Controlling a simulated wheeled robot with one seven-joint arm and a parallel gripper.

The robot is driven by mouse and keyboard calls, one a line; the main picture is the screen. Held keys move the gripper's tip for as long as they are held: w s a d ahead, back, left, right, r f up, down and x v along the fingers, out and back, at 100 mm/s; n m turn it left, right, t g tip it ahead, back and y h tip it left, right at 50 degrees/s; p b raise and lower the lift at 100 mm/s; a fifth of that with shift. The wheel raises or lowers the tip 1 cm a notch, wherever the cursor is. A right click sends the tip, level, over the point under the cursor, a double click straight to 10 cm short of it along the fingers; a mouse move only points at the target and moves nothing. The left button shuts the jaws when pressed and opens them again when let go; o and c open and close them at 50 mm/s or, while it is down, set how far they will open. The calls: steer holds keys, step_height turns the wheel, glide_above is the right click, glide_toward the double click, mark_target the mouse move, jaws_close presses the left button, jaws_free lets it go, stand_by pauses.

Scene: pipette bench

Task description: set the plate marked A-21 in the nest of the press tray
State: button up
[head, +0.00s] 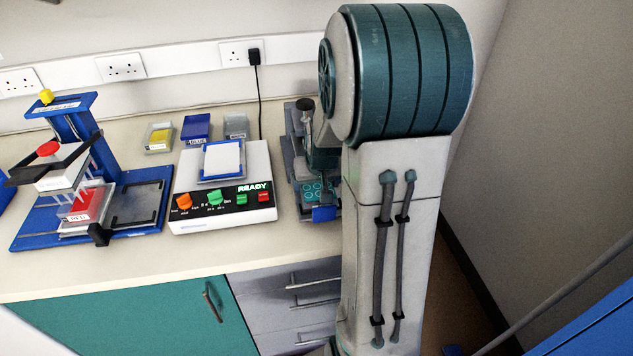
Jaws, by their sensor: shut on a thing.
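The blue press (75,125) stands at the left of the bench. Its blue tray (30,236) holds a red reservoir (86,207) with a white label, under the press head's white tips. Right of the reservoir, the black-cornered nest (137,203) looks empty. I cannot make out a plate marked A-21; the small labels are too blurred to read for certain. Dark grey and teal parts with round openings (315,190) show just left of the arm, partly covered.
A white device (222,215) showing READY, with knobs and a white-topped plate (222,158), stands mid-bench. Behind it are small yellow (160,136), blue (196,128) and grey (236,125) boxes. A black cable hangs from the wall socket. The front bench strip is clear.

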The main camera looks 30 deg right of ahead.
steer(key=shift+f+b, duration=0.3)
steer(key=o, duration=1)
steer(key=shift+r, duration=0.15)
steer(key=shift+r+p, duration=0.3)
steer(key=shift+r, duration=0.25)
steer(key=v, duration=1.1)
steer(key=s+a+n, duration=0.1)
steer(key=s+a, duration=0.3)
steer(key=s, duration=0.1)
steer(key=s+a+n+g, duration=0.1)
steer(key=s+a, duration=0.3)
steer(key=s, duration=0.1)
steer(key=s+a+n+y, duration=0.1)
steer(key=s+a, duration=0.4)
steer(key=shift+f, duration=0.2)
